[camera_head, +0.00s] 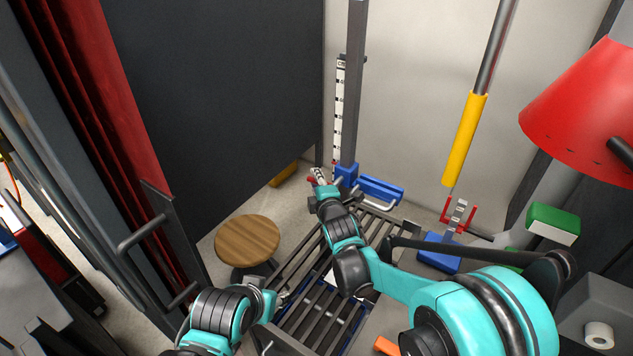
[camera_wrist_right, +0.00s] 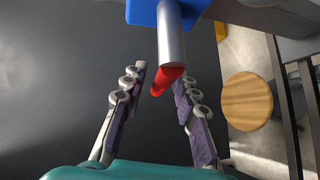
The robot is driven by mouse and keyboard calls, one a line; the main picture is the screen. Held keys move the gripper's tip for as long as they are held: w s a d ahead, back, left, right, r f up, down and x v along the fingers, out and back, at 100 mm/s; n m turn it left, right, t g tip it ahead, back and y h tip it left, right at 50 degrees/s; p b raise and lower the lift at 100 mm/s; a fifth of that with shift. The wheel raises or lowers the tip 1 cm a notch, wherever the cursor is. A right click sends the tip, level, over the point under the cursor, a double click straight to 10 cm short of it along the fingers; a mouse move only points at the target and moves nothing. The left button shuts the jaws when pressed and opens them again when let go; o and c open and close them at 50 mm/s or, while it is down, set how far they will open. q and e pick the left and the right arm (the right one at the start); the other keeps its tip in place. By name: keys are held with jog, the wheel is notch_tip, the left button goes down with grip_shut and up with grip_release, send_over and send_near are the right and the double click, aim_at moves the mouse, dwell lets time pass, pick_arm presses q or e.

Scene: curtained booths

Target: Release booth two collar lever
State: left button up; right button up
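The blue collar (camera_head: 346,174) sits low on a grey upright post beside a white ruled scale. Its lever, a silver rod with a red end (camera_wrist_right: 169,74), sticks out from the blue block (camera_wrist_right: 166,12) in the right wrist view. In the head view my right gripper (camera_head: 319,178) is beside the collar and partly covers the lever. My left gripper (camera_head: 281,297) is low over the slatted rack; its fingers are too small to read.
A round wooden stool (camera_head: 247,240) stands left of the slatted rack (camera_head: 312,318). A dark panel (camera_head: 225,95) rises behind it. A pole with a yellow sleeve (camera_head: 465,140) and a red lamp shade (camera_head: 585,110) are at the right. A red curtain (camera_head: 105,120) hangs left.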

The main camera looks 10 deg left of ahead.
grip_shut()
jog(key=shift+r+t+b, duration=0.1)
jog(key=shift+t+b, duration=0.2)
jog(key=shift+b, duration=0.1)
jog(key=shift+r+m+y, duration=0.3)
jog(key=shift+m+y, duration=0.1)
jog(key=shift+o, duration=1.8)
grip_release()
jog(key=shift+s, duration=0.1)
jog(key=v, duration=1.1)
jog(key=shift+s+f, duration=0.15)
jog(key=shift+s, duration=0.3)
jog(key=shift+d, duration=0.1)
